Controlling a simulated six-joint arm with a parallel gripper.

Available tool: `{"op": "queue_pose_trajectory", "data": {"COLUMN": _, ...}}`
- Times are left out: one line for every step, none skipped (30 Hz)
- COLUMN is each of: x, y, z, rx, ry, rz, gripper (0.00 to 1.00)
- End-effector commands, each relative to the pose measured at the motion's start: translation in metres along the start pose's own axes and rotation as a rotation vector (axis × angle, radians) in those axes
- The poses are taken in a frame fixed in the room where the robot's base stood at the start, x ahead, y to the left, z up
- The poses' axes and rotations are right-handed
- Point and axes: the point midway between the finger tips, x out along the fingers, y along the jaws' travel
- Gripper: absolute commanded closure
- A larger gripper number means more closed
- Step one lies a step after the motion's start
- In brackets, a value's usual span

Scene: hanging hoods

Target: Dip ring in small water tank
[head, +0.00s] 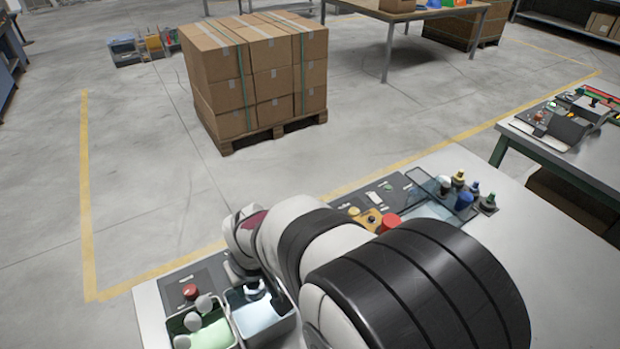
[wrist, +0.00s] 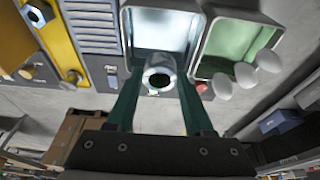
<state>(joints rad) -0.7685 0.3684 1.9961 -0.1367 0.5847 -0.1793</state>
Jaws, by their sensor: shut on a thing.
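The ring (wrist: 158,79) is a shiny silver metal piece with a round hole, seen between my fingertips in the wrist view. My gripper (wrist: 159,84) is shut on it with two dark green fingers. The small water tank (wrist: 161,8) is a pale box holding light blue-white liquid. In the wrist view the ring overlaps the tank's near end; I cannot tell whether it touches the water. The tank also shows in the head view (head: 291,322), with the gripper end over its back part. My arm hides much of the surroundings there.
Beside the water tank stands a tank of green liquid (head: 212,336) with several white rounded knobs (head: 192,323). A red button (head: 190,291) sits behind it. A red knob (head: 390,223) and several small bottles (head: 459,179) stand farther right on the bench.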

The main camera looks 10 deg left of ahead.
Motion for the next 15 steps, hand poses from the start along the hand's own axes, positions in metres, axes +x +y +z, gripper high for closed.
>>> {"op": "queue_pose_trajectory", "data": {"x": 0.005, "y": 0.000, "z": 0.002, "rx": 0.000, "ry": -0.004, "rz": 0.000, "gripper": 1.00}}
{"op": "queue_pose_trajectory", "data": {"x": 0.009, "y": 0.000, "z": 0.003, "rx": -0.001, "ry": -0.004, "rz": 0.000, "gripper": 1.00}}
{"op": "queue_pose_trajectory", "data": {"x": 0.015, "y": 0.001, "z": 0.005, "rx": 0.000, "ry": -0.004, "rz": 0.000, "gripper": 1.00}}
{"op": "queue_pose_trajectory", "data": {"x": 0.020, "y": 0.001, "z": 0.007, "rx": 0.000, "ry": -0.005, "rz": 0.000, "gripper": 1.00}}
{"op": "queue_pose_trajectory", "data": {"x": 0.025, "y": 0.001, "z": 0.008, "rx": 0.001, "ry": -0.004, "rz": 0.000, "gripper": 1.00}}
{"op": "queue_pose_trajectory", "data": {"x": 0.032, "y": 0.001, "z": 0.010, "rx": 0.002, "ry": -0.005, "rz": 0.000, "gripper": 1.00}}
{"op": "queue_pose_trajectory", "data": {"x": 0.036, "y": 0.001, "z": 0.011, "rx": 0.002, "ry": -0.005, "rz": 0.001, "gripper": 1.00}}
{"op": "queue_pose_trajectory", "data": {"x": 0.041, "y": 0.001, "z": 0.013, "rx": 0.001, "ry": -0.005, "rz": 0.001, "gripper": 1.00}}
{"op": "queue_pose_trajectory", "data": {"x": 0.048, "y": 0.001, "z": 0.015, "rx": 0.002, "ry": -0.006, "rz": 0.001, "gripper": 1.00}}
{"op": "queue_pose_trajectory", "data": {"x": 0.052, "y": 0.001, "z": 0.016, "rx": 0.002, "ry": -0.004, "rz": 0.001, "gripper": 1.00}}
{"op": "queue_pose_trajectory", "data": {"x": 0.057, "y": 0.001, "z": 0.017, "rx": 0.002, "ry": -0.005, "rz": 0.000, "gripper": 1.00}}
{"op": "queue_pose_trajectory", "data": {"x": 0.064, "y": 0.001, "z": 0.019, "rx": 0.002, "ry": -0.005, "rz": 0.001, "gripper": 1.00}}
{"op": "queue_pose_trajectory", "data": {"x": 0.068, "y": 0.001, "z": 0.020, "rx": 0.002, "ry": -0.004, "rz": 0.001, "gripper": 1.00}}
{"op": "queue_pose_trajectory", "data": {"x": 0.072, "y": 0.001, "z": 0.021, "rx": 0.003, "ry": -0.004, "rz": 0.001, "gripper": 1.00}}
{"op": "queue_pose_trajectory", "data": {"x": 0.078, "y": 0.001, "z": 0.023, "rx": 0.003, "ry": -0.004, "rz": 0.001, "gripper": 1.00}}
